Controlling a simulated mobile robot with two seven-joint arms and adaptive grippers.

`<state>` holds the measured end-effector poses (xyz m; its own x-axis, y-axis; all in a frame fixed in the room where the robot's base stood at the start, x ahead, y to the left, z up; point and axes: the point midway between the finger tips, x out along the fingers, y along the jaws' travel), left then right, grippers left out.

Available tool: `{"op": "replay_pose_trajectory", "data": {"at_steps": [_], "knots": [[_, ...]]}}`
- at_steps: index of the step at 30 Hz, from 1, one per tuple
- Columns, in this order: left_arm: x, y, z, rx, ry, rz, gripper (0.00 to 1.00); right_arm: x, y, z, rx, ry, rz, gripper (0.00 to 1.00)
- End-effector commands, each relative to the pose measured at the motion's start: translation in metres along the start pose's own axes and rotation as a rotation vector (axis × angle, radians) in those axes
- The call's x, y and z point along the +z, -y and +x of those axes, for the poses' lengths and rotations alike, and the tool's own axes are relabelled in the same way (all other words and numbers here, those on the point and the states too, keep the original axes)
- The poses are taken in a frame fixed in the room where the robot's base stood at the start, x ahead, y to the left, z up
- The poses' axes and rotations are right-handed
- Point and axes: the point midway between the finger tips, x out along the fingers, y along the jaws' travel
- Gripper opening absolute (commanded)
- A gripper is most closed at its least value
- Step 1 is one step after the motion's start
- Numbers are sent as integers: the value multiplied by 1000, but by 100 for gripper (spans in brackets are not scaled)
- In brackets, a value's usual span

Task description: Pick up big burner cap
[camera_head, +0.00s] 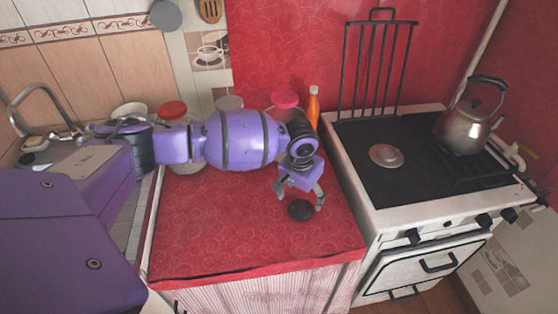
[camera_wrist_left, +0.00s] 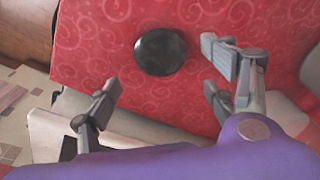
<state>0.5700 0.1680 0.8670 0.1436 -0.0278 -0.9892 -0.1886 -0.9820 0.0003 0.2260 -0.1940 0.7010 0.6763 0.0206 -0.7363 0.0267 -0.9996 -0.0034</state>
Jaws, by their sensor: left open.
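The big burner cap (camera_head: 300,210) is a small round black disc. It lies flat on the red oilcloth counter (camera_head: 225,235), near the counter's right side. My left gripper (camera_head: 299,201) is open, with its fingers pointing down just above and around the cap in the head view. In the left wrist view the cap (camera_wrist_left: 160,52) lies beyond the open fingertips of the left gripper (camera_wrist_left: 160,72), with nothing held between them. I cannot tell whether a finger touches the cap. My right gripper is not in view.
The white stove (camera_head: 440,210) stands right of the counter, with a kettle (camera_head: 466,122) and a round metal burner part (camera_head: 386,155) on top. An orange bottle (camera_head: 313,107) and red-lidded jars stand at the counter's back. The counter's front is clear.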

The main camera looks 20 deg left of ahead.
Motion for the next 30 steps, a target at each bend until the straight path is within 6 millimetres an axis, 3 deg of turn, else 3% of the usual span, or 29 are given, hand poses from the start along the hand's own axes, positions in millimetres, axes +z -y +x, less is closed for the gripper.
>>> {"op": "replay_pose_trajectory", "data": {"at_steps": [6,12,21,30], "knots": [[1,-2,28,0,-1,2,77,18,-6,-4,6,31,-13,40],[1,-2,55,0,-2,1,77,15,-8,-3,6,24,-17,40],[0,-2,58,0,-5,2,77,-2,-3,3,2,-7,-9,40],[1,-2,58,0,-4,1,37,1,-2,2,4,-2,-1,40]]}}
